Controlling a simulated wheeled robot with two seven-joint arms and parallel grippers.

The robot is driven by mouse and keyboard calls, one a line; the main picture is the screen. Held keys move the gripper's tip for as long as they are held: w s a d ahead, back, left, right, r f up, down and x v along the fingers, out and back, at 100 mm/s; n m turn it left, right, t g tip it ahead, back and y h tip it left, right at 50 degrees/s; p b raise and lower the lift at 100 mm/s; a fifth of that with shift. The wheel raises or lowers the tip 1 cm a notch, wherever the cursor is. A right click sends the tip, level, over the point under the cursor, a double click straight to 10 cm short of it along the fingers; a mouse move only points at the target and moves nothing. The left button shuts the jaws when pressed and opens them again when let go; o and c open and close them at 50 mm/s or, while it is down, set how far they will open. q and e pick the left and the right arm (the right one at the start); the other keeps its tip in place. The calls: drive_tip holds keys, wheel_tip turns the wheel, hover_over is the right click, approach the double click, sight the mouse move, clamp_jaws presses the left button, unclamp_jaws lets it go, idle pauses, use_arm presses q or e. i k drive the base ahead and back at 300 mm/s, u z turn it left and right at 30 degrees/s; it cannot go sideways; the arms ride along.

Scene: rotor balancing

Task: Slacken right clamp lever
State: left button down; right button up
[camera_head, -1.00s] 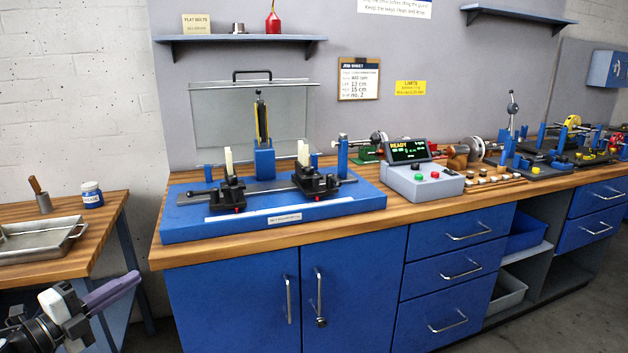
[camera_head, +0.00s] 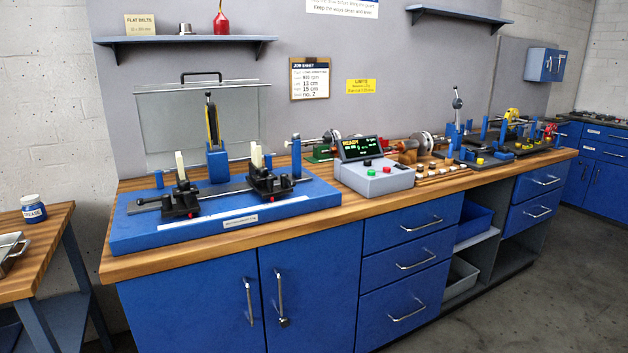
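A blue balancing machine bed (camera_head: 130,238) sits on the left part of the wooden bench. Two black clamp carriages stand on its rail, the left one (camera_head: 180,200) and the right one (camera_head: 270,186), each with an upright cream piece. A small red part (camera_head: 275,198) shows at the front of the right carriage. I cannot make out for sure which part is the right clamp lever. Neither of my grippers is in view.
A control box (camera_head: 375,180) with a lit display stands right of the machine on the bench (camera_head: 350,212). A clear guard panel (camera_head: 160,120) is behind the machine. A side table (camera_head: 40,250) with a grease jar (camera_head: 33,209) is at left. Floor at right is clear.

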sight(285, 179)
drive_tip(key=u, duration=0.2)
drive_tip(key=i, duration=1.25)
drive_tip(key=z, duration=0.4)
